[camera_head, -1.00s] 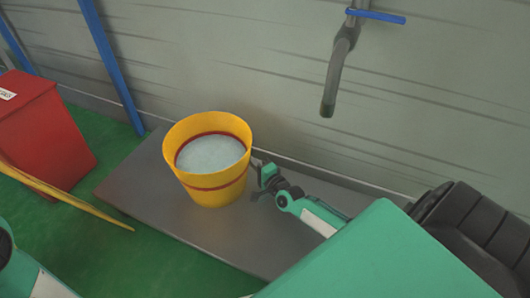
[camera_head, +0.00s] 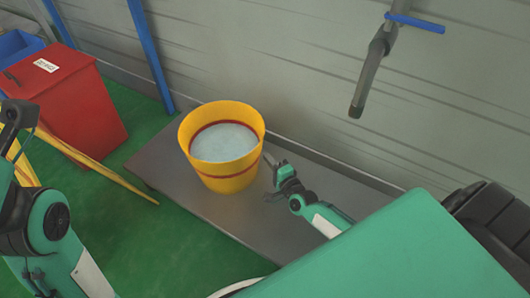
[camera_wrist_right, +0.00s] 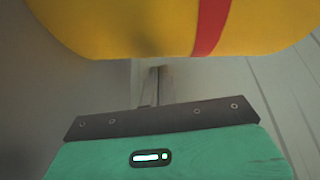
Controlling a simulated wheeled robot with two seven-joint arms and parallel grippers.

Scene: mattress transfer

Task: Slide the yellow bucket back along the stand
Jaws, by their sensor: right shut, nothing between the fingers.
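The yellow bucket (camera_head: 227,178) stands upright on the low grey stand (camera_head: 165,155), towards its left part. It has a red band and is filled with pale liquid. My right gripper (camera_head: 268,160) is low above the stand, at the bucket's right side. In the right wrist view my right fingers (camera_wrist_right: 158,85) are shut with nothing between them, pointing at the yellow bucket (camera_wrist_right: 120,25). Their tips lie at or under its lower edge; I cannot tell whether they touch it. My left arm shows at the left edge, but its gripper is out of view.
A wall runs behind the stand, with a tap (camera_head: 372,75) with a blue handle above. A red bin (camera_head: 75,105), blue bin (camera_head: 18,46), blue post (camera_head: 152,55) and yellow bars (camera_head: 95,165) are at the left. The stand is bare right of the bucket.

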